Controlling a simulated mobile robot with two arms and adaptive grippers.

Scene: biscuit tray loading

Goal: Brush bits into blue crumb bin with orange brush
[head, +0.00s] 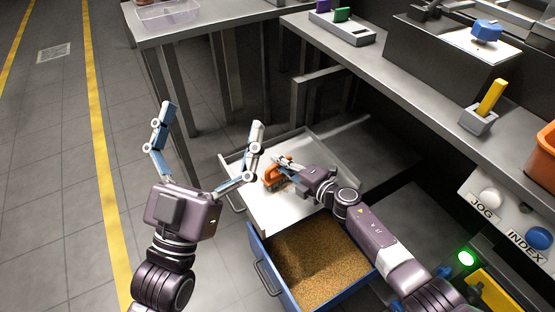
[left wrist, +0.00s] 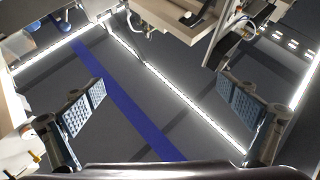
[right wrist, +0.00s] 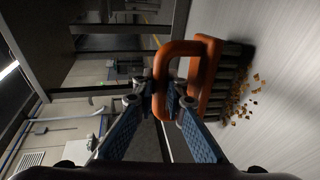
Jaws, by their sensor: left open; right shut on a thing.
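The orange brush (head: 275,175) is held in my right gripper (head: 287,166) over the white tray surface (head: 265,212). In the right wrist view my right gripper (right wrist: 172,98) is shut on the handle of the orange brush (right wrist: 203,75). The dark bristles sit at the tray, and brown bits (right wrist: 238,100) lie right beside them. The blue crumb bin (head: 290,297) is pulled out below the tray's near edge and holds a layer of brown crumbs. My left gripper (head: 207,150) is open and empty, left of the tray; its fingers (left wrist: 155,105) are wide apart in the left wrist view.
A long grey bench at right holds a small holder with a yellow-handled tool (head: 490,97) and an orange container (head: 545,155). JOG and INDEX buttons (head: 538,238) and a lit green lamp (head: 466,258) are below it. Open floor lies at left.

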